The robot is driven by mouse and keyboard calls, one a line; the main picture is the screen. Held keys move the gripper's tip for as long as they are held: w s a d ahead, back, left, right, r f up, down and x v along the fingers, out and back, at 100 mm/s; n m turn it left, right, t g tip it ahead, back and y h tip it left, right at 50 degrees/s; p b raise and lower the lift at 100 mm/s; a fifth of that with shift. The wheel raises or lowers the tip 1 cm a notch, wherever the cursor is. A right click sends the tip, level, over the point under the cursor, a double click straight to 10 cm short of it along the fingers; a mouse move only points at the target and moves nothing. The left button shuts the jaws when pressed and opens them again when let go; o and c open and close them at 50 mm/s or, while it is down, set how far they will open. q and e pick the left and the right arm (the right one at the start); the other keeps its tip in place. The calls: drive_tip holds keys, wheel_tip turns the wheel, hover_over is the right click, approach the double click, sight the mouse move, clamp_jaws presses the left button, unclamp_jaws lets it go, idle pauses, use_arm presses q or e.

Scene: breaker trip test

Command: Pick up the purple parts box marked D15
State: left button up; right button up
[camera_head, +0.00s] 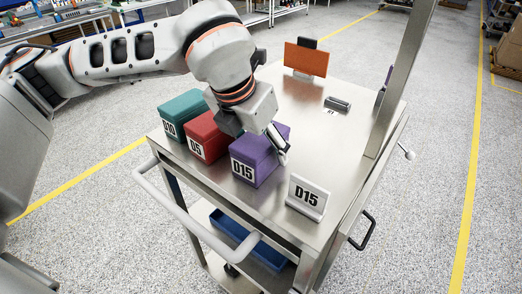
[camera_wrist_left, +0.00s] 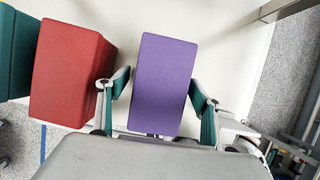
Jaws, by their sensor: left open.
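The purple parts box (camera_head: 252,160) marked D15 stands on the metal cart top, at the right end of a row of boxes. In the left wrist view the purple box (camera_wrist_left: 163,84) lies between the two fingers of my left gripper (camera_wrist_left: 160,98). The fingers are spread, one on each side, with a narrow gap visible at the left. In the head view my left gripper (camera_head: 262,140) reaches down over the box and hides part of its top. My right gripper does not show.
A red box (camera_head: 207,138) marked D5 stands close left of the purple box; it also shows in the left wrist view (camera_wrist_left: 68,72). A teal box (camera_head: 183,112) is beyond it. A white D15 sign (camera_head: 308,196) stands to the right. An orange panel (camera_head: 306,59) and metal post (camera_head: 400,75) rise from the cart.

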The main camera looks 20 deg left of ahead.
use_arm(q)
drive_tip(key=shift+c, duration=0.3)
drive_tip(key=c, duration=1.4)
